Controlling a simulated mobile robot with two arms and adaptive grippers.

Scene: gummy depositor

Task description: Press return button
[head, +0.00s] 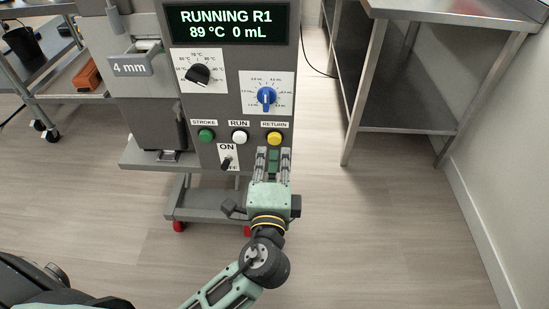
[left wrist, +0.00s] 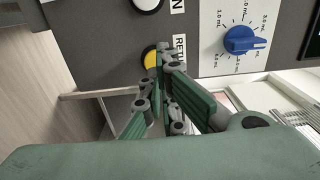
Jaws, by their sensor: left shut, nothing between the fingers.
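The yellow return button (head: 274,138) is on the grey front panel of the depositor, under the label RETURN. My left gripper (head: 273,152) is shut and empty, with its fingertips just below the button in the head view. In the left wrist view the button (left wrist: 151,59) is partly hidden behind the shut fingertips (left wrist: 160,62). I cannot tell whether the tips touch it. The display (head: 230,24) reads RUNNING R1, 89 °C, 0 mL. My right gripper is not in view.
To the left of the return button are the white RUN button (head: 239,138) and the green STROKE button (head: 206,135). A blue knob (head: 267,96) is above, a black knob (head: 197,74) at upper left, and an ON/OFF switch (head: 227,162) below. A steel table (head: 408,103) stands at right.

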